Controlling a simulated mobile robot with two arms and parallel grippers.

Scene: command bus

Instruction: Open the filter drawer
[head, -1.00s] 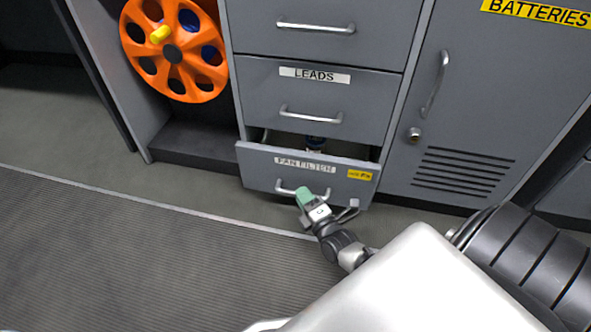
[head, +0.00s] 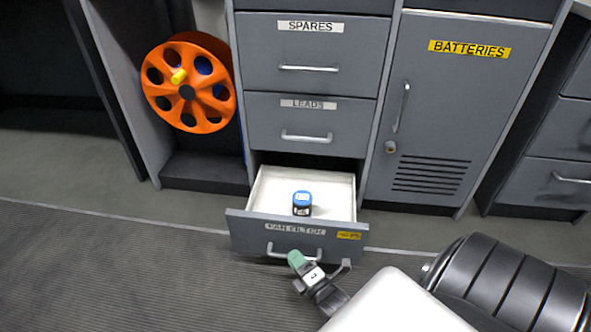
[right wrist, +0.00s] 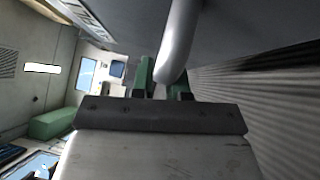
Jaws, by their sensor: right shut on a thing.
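The filter drawer (head: 297,232), labelled FAN FILTER, is the lowest in the stack and is pulled well out in the head view. Its white inside shows, with a small blue-topped dark jar (head: 302,203) standing in it. My right gripper (head: 296,260) is shut on the drawer's bar handle (head: 283,255), near its middle. In the right wrist view the pale handle (right wrist: 181,40) runs between the green fingertips (right wrist: 160,78). My left gripper is not in view.
The LEADS drawer (head: 306,118) and SPARES drawer (head: 312,50) above are shut. The BATTERIES door (head: 431,120) to the right is shut. An orange reel (head: 188,84) sits in the open bay at left. Floor (head: 110,260) in front is clear at left.

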